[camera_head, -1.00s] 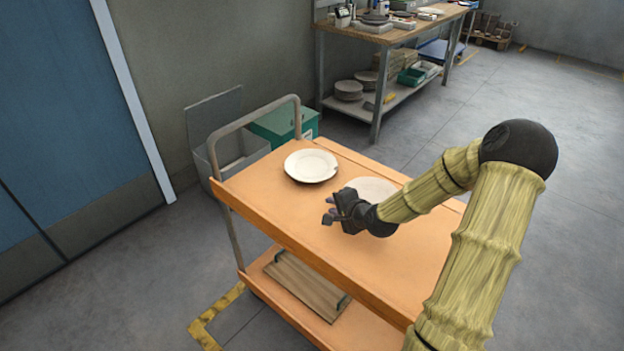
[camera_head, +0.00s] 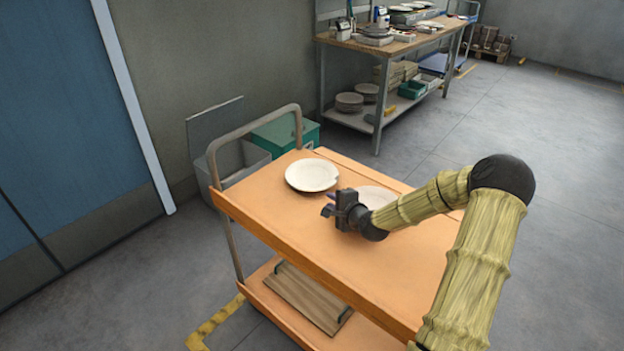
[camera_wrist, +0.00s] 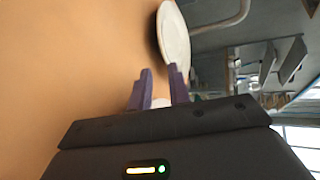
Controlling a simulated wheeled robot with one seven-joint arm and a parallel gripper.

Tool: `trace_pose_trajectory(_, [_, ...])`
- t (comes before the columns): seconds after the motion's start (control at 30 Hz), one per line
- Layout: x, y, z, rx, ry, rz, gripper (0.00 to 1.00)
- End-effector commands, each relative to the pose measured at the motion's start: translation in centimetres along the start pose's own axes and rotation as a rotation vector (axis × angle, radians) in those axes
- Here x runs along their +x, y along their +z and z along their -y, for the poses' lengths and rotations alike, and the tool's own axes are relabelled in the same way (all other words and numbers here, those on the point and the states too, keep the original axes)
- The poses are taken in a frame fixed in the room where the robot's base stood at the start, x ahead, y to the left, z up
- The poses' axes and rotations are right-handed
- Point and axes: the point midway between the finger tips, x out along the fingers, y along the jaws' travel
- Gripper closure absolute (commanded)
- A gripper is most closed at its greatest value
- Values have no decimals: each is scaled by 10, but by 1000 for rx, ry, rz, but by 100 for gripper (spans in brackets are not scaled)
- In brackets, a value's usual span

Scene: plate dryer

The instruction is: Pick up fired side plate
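Two white plates lie on the orange top of a trolley (camera_head: 290,235). The far plate (camera_head: 312,175) is in full view near the trolley's handle end. The other plate (camera_head: 377,196) is partly hidden behind my gripper and arm. I cannot tell which of them is the fired side plate. My gripper (camera_head: 329,204) is above the trolley top, in front of the plates. In the wrist view its two purple fingers (camera_wrist: 160,90) are apart, with a plate (camera_wrist: 174,40) beyond them. A small white patch shows between the fingers near their base.
The trolley's grey handle (camera_head: 254,132) rises at its far left end. A wooden board (camera_head: 305,298) lies on the lower shelf. A green box (camera_head: 285,133) and a grey bin (camera_head: 240,160) stand behind. A workbench (camera_head: 390,45) stands farther back. The trolley's front top is clear.

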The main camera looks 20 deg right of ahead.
Motion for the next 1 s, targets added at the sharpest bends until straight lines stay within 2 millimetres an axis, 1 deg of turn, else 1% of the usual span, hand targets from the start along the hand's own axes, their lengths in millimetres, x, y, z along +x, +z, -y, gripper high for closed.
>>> trace_pose_trajectory(0.03, [10,1,-1,0,1,1,81])
trace_pose_trajectory(0.1, [22,1,-1,-1,1,1,81])
trace_pose_trajectory(0.2, [39,1,0,-1,0,1,81])
trace_pose_trajectory(0.3, [52,1,-1,-1,1,1,81])
trace_pose_trajectory(0.4, [58,1,0,-2,1,0,81])
trace_pose_trajectory(0.77, [61,1,0,-1,1,0,81])
trace_pose_trajectory(0.87, [70,4,1,-1,1,2,81])
trace_pose_trajectory(1.0, [90,8,2,-2,1,1,81])
